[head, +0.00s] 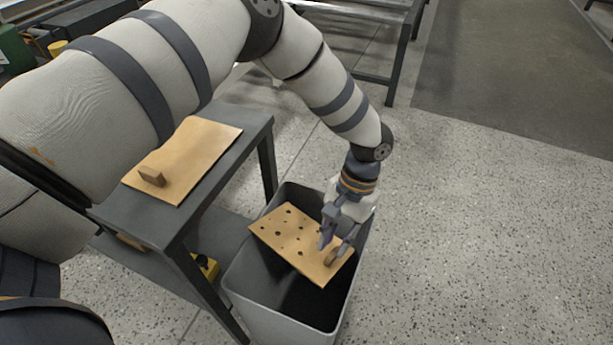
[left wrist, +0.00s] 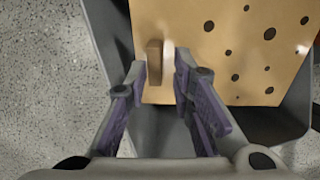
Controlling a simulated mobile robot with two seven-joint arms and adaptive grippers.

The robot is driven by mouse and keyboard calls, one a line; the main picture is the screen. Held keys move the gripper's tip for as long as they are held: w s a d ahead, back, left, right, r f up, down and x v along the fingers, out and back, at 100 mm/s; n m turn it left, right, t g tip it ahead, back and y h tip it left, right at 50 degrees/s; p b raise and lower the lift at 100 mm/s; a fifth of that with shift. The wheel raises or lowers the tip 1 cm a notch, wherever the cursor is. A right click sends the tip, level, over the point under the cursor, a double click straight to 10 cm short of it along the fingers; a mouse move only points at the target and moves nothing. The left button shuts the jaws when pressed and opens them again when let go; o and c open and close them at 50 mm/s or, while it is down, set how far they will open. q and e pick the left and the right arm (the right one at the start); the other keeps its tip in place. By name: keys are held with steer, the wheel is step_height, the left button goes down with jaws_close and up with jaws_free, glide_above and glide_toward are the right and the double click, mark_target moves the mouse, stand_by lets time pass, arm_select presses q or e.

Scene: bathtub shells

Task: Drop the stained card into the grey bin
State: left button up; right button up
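The stained card (head: 283,232) is a tan board with several dark spots and a small upright tab (head: 331,256) near one end. It is over the mouth of the grey bin (head: 288,328), tilted, with one corner overlapping the bin's rim. My left gripper (head: 328,240) is at the tab end. In the left wrist view its fingertips (left wrist: 160,72) close on both sides of the tab, and the spotted card (left wrist: 235,45) extends beyond them. Whether the card touches the rim is unclear. My right gripper is out of view.
A dark table (head: 240,118) stands left of the bin and carries a plain tan card (head: 195,155) with a similar tab. A yellow object (head: 207,266) sits low beneath the table. Speckled floor (head: 480,230) is clear to the right.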

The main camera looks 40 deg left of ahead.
arm_select(q)
steer(key=v, duration=1.2)
